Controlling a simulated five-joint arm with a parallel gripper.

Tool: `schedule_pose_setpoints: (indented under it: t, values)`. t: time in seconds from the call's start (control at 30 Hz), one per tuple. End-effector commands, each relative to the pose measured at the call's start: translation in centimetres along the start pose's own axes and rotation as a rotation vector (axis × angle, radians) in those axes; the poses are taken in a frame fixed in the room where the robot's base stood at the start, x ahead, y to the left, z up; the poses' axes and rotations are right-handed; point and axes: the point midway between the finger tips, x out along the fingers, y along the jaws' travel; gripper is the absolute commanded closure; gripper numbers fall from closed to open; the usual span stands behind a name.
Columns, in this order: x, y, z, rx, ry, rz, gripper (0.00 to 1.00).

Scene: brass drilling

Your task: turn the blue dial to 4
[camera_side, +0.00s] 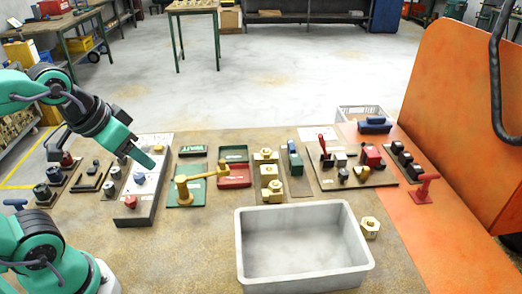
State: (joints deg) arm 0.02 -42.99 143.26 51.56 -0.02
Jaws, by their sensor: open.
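A small blue dial (139,178) sits on a white-topped panel (148,200) on the left part of the bench. A red knob (130,202) is on the same panel, nearer the camera. My gripper (148,160) reaches in from the left, with its teal fingertips just above and beyond the blue dial in the picture. It appears empty and apart from the dial. The gap between the fingers is hard to see from this side. The dial's pointer and numbers are too small to read.
Black fittings (93,176) stand left of the panel. A green plate with a yellow lever (200,180) stands close on its right. Further right are a red box (234,176), yellow fittings and a red clamp. A large grey tray (360,262) fills the front middle.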

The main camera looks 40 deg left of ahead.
Motion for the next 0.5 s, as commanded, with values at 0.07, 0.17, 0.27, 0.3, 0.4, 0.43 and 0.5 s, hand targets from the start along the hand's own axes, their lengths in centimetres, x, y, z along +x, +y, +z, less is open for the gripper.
schedule_pose_setpoints:
  t: [0.07, 0.17, 0.27, 0.3, 0.4, 0.43, 0.5]
  values:
    - [0.0, 0.0, 0.0, -0.001, 0.0, 0.0, 0.49]
    - [0.1, -0.1, -0.1, -0.017, -0.004, -0.002, 0.49]
    - [0.3, -0.4, -0.3, -0.063, -0.014, -0.009, 0.49]
    - [0.4, -0.6, -0.4, -0.092, -0.021, -0.013, 0.49]
    - [0.9, -1.3, -0.8, -0.198, -0.044, -0.028, 0.49]
    - [1.1, -1.5, -0.9, -0.237, -0.052, -0.033, 0.49]
    - [1.6, -2.2, -1.3, -0.343, -0.072, -0.05, 0.49]
